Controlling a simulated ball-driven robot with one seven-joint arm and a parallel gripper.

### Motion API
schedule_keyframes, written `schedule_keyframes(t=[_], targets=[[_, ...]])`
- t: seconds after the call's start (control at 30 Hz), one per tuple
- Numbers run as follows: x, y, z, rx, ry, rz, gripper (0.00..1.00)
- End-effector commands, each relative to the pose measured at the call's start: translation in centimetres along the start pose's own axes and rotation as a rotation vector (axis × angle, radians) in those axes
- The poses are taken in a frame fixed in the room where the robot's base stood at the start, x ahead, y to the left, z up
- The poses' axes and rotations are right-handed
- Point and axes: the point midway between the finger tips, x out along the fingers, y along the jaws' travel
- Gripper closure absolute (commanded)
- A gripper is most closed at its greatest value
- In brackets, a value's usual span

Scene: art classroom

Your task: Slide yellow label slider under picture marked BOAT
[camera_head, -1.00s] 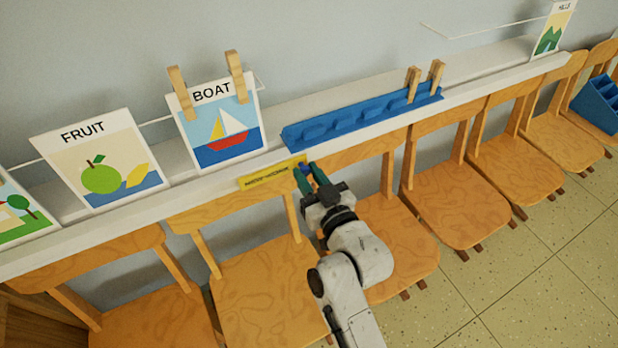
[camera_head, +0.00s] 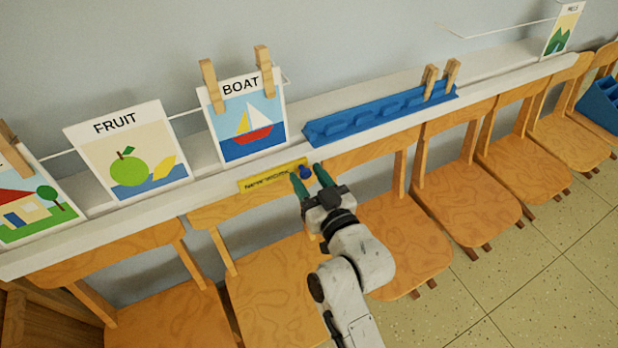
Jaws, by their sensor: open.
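The yellow label slider (camera_head: 266,177) sits on the front edge of the white ledge, below the BOAT picture and slightly to its right. A blue knob (camera_head: 305,172) is at the slider's right end. The BOAT picture (camera_head: 248,117) shows a sailboat and hangs from two wooden clothespins above the ledge. My gripper (camera_head: 308,172) is open, its green fingers on either side of the blue knob. I cannot tell whether the fingers touch the knob. The slider's printed text is too small to read.
The FRUIT picture (camera_head: 128,152) hangs left of BOAT, with a house picture (camera_head: 32,208) further left. A blue rack (camera_head: 380,115) with clothespins lies on the white ledge (camera_head: 500,77) to the right. Several wooden chairs (camera_head: 465,203) stand below along the ledge.

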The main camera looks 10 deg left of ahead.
Motion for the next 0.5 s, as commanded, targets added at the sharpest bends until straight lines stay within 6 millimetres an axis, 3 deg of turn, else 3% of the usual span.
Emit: schedule_keyframes(t=[0.33, 0.5], targets=[[-0.2, 0.0, 0.1, 0.0, -0.001, 0.0, 0.48], [-2.0, 0.1, 0.2, 0.003, -0.001, 0.002, 0.48]])
